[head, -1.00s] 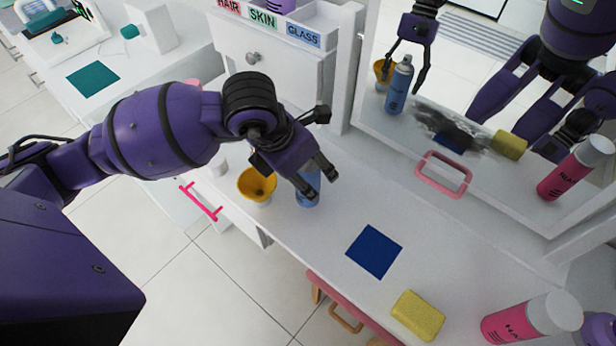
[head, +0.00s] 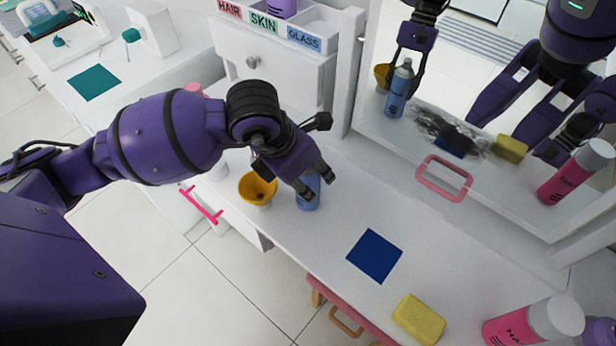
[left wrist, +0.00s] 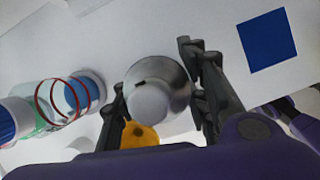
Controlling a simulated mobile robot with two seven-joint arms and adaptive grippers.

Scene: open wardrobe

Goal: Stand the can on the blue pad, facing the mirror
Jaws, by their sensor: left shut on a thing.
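The blue can (head: 307,199) stands upright on the white tabletop, just right of a yellow cup. My left gripper (head: 318,184) is shut on its upper part from above. In the left wrist view the can's round grey top (left wrist: 160,88) sits between the two fingers. The dark blue pad (head: 374,256) lies flat and bare to the right of the can; it also shows in the left wrist view (left wrist: 267,40). The mirror (head: 480,75) stands along the back and reflects the can and gripper. A dark smudge covers part of it. The can's front is mostly hidden.
The yellow cup (head: 257,187) is close left of the can. A yellow sponge (head: 418,319) and a pink spray can (head: 533,320) stand right of the pad. A pink handle (head: 444,177) is at the mirror. The tabletop between can and pad is clear.

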